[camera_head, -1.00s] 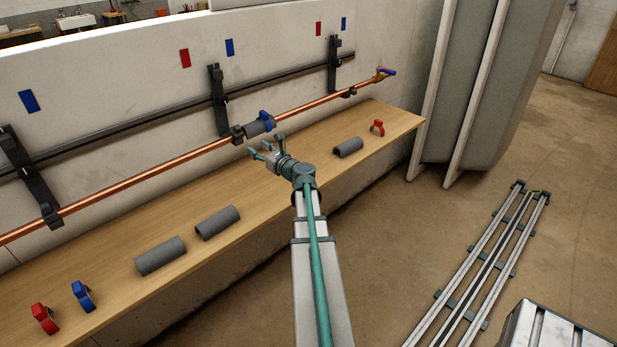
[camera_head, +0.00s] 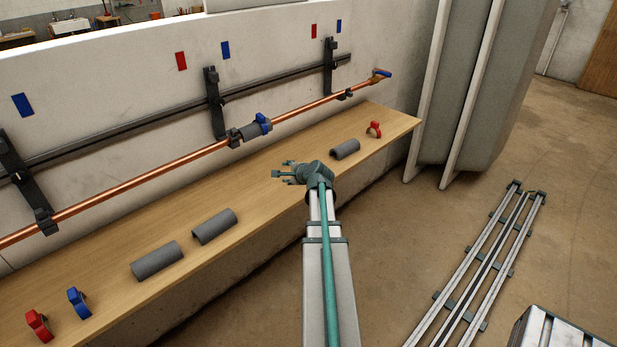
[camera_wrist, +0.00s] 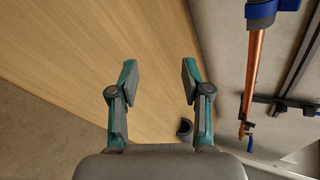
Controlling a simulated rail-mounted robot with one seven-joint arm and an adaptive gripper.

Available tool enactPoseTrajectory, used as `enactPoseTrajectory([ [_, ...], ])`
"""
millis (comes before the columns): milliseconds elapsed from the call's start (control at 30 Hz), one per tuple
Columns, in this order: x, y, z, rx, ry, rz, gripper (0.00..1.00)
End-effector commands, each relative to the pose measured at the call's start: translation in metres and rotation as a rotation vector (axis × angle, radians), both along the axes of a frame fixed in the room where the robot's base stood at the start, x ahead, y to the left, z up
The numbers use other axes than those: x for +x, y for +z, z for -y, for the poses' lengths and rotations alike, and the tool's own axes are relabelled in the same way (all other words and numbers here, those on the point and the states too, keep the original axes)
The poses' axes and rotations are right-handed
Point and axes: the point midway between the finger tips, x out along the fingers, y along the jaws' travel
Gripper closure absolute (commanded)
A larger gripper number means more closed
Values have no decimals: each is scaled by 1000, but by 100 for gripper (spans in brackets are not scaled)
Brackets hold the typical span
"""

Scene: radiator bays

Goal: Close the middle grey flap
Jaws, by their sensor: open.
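The middle dark grey bracket (camera_head: 216,104) is upright on the wall, with its lower clamp (camera_head: 235,141) at the copper pipe (camera_head: 130,190). I cannot tell clearly whether its flap is open or shut. Just right of the clamp, a grey sleeve (camera_head: 249,131) sits on the pipe with a blue clip (camera_head: 263,122) at its right end. My gripper (camera_head: 279,174) is open and empty, below and right of the clip, over the shelf and apart from the pipe. In the wrist view my gripper (camera_wrist: 157,80) shows its fingers spread over bare wood.
The wooden shelf (camera_head: 110,252) holds grey half-shells (camera_head: 157,261), a red clip (camera_head: 38,326), a blue clip (camera_head: 79,303), and at right another half-shell (camera_head: 345,149) and red clip (camera_head: 374,130). Similar brackets stand left (camera_head: 26,182) and right (camera_head: 329,66). Shelf space under the middle bracket is clear.

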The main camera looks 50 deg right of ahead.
Motion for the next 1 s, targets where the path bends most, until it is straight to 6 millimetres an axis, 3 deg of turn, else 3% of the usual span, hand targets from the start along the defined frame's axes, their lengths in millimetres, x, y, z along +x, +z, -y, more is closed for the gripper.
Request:
enactPoseTrajectory([
  [400,-29,-19,31,-362,111,-287,52],
  [1000,-30,-14,32,-422,136,-328,52],
])
